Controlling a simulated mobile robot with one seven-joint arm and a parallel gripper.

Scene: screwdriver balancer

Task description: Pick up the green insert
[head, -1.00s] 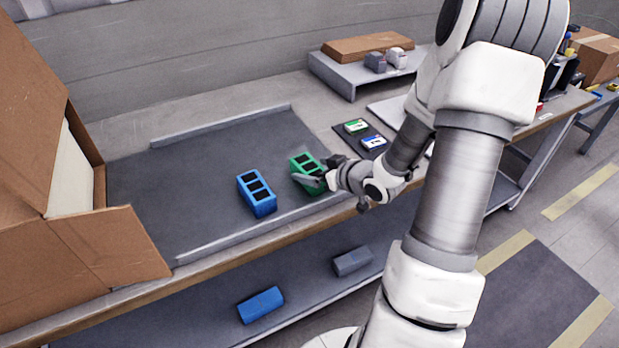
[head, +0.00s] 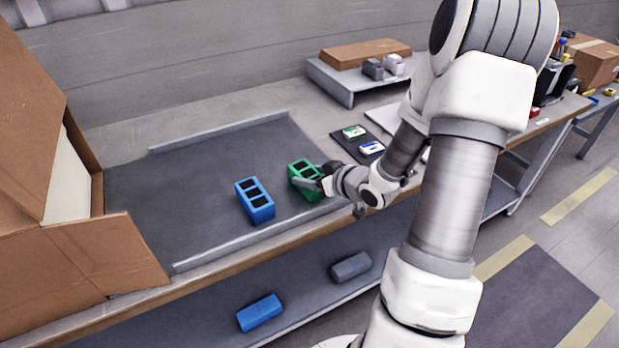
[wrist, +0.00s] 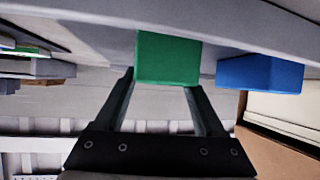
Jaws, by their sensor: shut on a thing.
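The green insert (head: 303,172) is a green block with dark square pockets on top. It stands on the grey mat (head: 190,185) in the head view, just right of the blue insert (head: 255,200). My gripper (head: 316,179) reaches it from the right, low at its side. In the wrist view the green insert (wrist: 168,58) sits between the two fingers of my gripper (wrist: 164,85), which are shut on it. The blue insert (wrist: 260,73) is to its right there, apart from it. I cannot tell whether the green insert touches the mat.
An open cardboard box (head: 85,250) stands at the left. Low rails (head: 220,132) edge the mat. Two small cards (head: 371,148) lie on a dark pad behind my wrist. A raised shelf (head: 345,85) stands at the back. The mat left of the blue insert is clear.

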